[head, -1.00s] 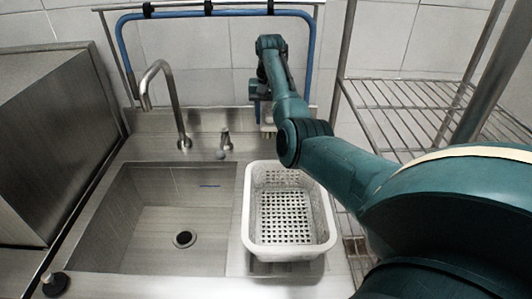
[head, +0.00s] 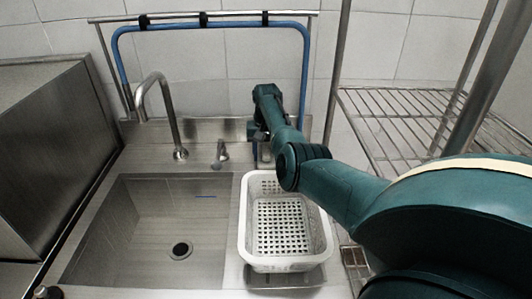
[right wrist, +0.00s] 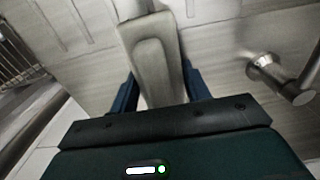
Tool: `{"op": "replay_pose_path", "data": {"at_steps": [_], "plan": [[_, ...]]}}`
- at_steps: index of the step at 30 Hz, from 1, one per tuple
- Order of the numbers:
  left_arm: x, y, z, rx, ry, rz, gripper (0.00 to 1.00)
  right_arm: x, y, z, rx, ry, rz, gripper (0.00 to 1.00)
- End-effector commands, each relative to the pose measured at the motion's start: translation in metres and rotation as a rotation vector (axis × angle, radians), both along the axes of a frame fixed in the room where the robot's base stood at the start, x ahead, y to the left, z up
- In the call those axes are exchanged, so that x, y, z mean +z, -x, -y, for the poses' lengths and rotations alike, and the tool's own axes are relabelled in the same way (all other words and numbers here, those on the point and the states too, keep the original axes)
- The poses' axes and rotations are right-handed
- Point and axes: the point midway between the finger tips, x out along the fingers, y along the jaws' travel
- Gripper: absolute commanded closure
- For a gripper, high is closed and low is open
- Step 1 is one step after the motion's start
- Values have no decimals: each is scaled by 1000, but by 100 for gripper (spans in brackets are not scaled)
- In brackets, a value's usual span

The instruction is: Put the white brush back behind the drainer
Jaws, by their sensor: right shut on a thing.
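The drainer, a white perforated basket (head: 284,263), stands on the counter right of the sink in the head view and looks empty. My right gripper (head: 261,152) is low behind its back rim, near the back wall of the counter. In the right wrist view, the gripper (right wrist: 158,92) has its blue fingers shut on the pale white brush (right wrist: 152,62), which points away from the camera. The brush's far end is partly cut off by the frame's top edge, so I cannot tell whether it touches the counter. My left gripper is not in view.
The sink (head: 130,245) is left of the basket, with a tall tap (head: 175,120) and a small fitting (head: 220,153) behind it. A blue hose (head: 215,29) hangs on a rail at the back. A wire rack (head: 400,125) stands at right.

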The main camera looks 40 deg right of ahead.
Motion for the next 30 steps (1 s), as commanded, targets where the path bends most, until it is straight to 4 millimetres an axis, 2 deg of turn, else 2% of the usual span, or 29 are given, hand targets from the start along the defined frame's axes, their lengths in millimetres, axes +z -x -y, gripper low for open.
{"op": "replay_pose_path", "data": {"at_steps": [3, 4, 11, 18, 22, 26, 30], "plan": [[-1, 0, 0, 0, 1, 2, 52, -3, 0, 0, 0, 0, 0, 76], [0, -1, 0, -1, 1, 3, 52, -3, 0, 0, 0, 1, -1, 51], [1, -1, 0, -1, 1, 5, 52, -3, 0, 0, 0, 1, -1, 33], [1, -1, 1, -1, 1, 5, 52, -2, 0, 0, 0, 0, 0, 31], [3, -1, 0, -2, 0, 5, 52, 6, 0, 0, 0, 1, 2, 31], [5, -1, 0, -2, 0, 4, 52, 28, -1, 1, -1, 2, 4, 31], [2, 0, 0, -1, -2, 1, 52, 58, -1, 1, -1, 2, 4, 31]]}}
